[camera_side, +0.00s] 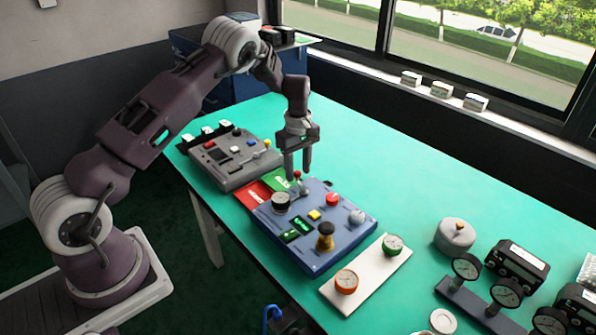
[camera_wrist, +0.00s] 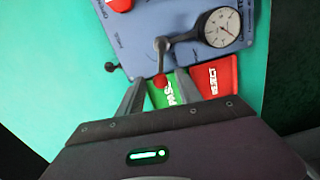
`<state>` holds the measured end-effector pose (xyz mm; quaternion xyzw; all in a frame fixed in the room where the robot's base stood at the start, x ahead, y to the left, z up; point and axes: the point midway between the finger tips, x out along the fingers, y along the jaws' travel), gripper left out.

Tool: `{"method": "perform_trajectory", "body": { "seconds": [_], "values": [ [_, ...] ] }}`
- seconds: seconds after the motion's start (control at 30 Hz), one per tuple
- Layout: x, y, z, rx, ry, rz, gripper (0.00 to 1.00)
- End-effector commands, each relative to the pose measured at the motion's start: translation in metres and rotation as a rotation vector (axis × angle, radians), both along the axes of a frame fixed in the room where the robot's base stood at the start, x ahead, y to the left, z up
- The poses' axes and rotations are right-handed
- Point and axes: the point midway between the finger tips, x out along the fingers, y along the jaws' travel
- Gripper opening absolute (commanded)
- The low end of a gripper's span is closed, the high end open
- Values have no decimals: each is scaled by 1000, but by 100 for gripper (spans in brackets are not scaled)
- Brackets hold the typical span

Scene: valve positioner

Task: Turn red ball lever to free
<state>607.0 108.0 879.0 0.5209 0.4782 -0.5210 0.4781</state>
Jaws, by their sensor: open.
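The blue panel (camera_side: 330,240) lies on the green table and also shows in the wrist view (camera_wrist: 140,30). The red ball (camera_wrist: 159,82) tops a short grey lever (camera_wrist: 160,55) near the panel's edge. In the side view the red ball (camera_side: 297,174) is small, just under my gripper. My gripper (camera_side: 299,174) points down with its fingers apart. In the wrist view the red ball lies between the fingertips of my gripper (camera_wrist: 160,79), with gaps on both sides. I cannot tell whether the tips reach its height. Any label marking free is not readable.
A dial knob (camera_wrist: 220,28) sits beside the lever. A small black ball (camera_wrist: 111,67) stands at the panel's edge. Green (camera_side: 281,180) and red (camera_side: 253,194) cards lie between the blue panel and a grey panel (camera_side: 235,178). Gauges (camera_side: 466,266) stand at right; the back table is clear.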

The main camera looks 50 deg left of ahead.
Motion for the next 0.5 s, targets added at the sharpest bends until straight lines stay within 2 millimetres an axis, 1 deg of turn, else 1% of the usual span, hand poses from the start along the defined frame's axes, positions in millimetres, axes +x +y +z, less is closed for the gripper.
{"method": "perform_trajectory", "body": {
  "seconds": [0.03,0.1,0.33,0.47,0.5],
  "values": [
    [0,0,-5,0,1,0,42],
    [0,0,-9,0,0,0,42],
    [0,0,-10,0,0,-1,42],
    [0,0,-10,0,0,-1,16],
    [0,0,-10,0,0,-2,9]
  ]
}}
